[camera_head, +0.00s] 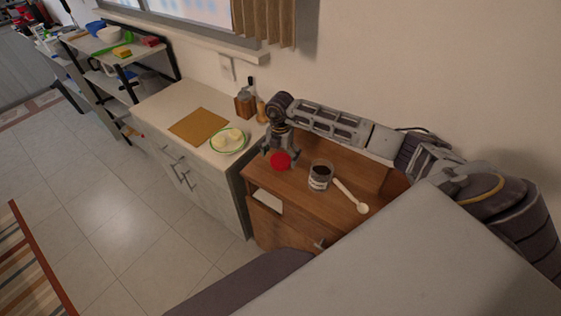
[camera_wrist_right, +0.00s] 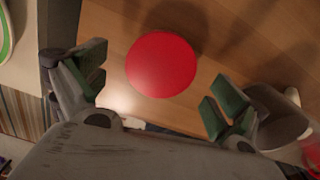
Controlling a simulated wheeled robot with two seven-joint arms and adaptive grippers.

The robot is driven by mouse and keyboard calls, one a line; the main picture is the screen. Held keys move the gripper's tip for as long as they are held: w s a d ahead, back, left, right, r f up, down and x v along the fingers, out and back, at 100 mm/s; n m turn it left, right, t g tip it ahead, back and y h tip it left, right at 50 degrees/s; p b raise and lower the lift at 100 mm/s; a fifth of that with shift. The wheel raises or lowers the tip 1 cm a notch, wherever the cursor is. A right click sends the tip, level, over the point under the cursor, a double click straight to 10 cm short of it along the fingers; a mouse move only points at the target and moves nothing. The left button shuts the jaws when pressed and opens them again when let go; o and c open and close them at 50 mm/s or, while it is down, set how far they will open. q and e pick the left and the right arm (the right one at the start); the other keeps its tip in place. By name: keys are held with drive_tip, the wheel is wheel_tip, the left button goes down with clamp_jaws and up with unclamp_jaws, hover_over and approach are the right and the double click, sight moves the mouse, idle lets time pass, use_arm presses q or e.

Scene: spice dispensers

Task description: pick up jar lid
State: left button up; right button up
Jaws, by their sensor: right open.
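The round red jar lid (camera_head: 281,160) lies on the wooden cabinet top, near its left edge. In the right wrist view the lid (camera_wrist_right: 161,65) lies flat on the wood, beyond the space between the fingertips. My right gripper (camera_head: 279,146) is above the lid in the head view. In the wrist view its two green-padded fingers (camera_wrist_right: 152,85) are spread wide with nothing between them. A glass jar (camera_head: 320,175) with dark contents and a pale label stands open to the right of the lid. My left gripper does not show.
A white spoon (camera_head: 351,196) lies right of the jar on the wooden cabinet (camera_head: 290,190). The white counter (camera_head: 160,105) at left holds a plate with pale food (camera_head: 228,141), a brown board (camera_head: 199,126) and a wooden block (camera_head: 244,103). A wall stands behind.

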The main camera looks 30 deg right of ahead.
sight(280, 161)
drive_tip(key=shift+f, duration=1.4)
drive_tip(key=c, duration=0.9)
